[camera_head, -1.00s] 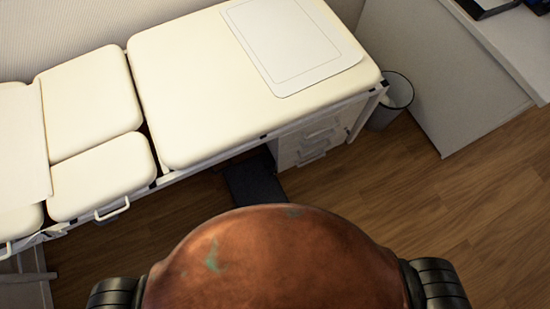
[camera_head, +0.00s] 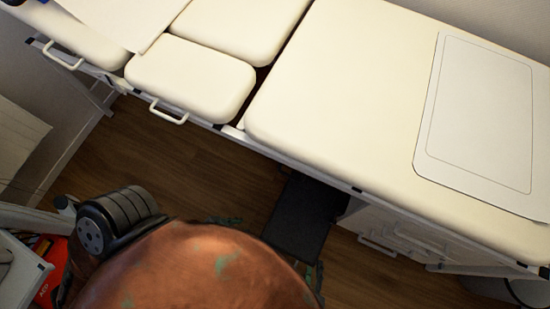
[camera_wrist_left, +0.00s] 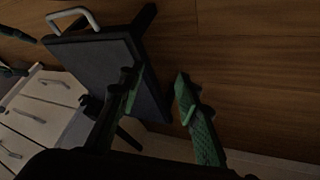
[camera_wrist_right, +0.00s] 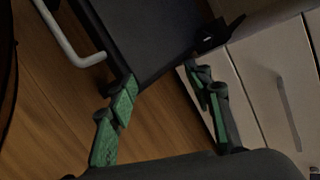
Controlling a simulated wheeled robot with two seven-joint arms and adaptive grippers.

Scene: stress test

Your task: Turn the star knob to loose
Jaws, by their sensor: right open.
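I cannot make out a star knob in any view. A cream padded treatment table (camera_head: 330,95) with separate cushion sections runs across the head view. My left gripper (camera_wrist_left: 158,88) is open and empty in the left wrist view, its green-padded fingers apart in front of a black step (camera_wrist_left: 105,65). My right gripper (camera_wrist_right: 162,88) is open in the right wrist view, with nothing visible between its fingers, near the same step (camera_wrist_right: 150,35). In the head view my own copper-coloured body hides most of both grippers.
The black step (camera_head: 300,215) stands on the wood floor below the table, beside white drawers (camera_head: 390,235). A bin (camera_head: 528,290) is at the lower right. A red case (camera_head: 50,268) lies at the lower left. Floor (camera_head: 150,150) left of the step is clear.

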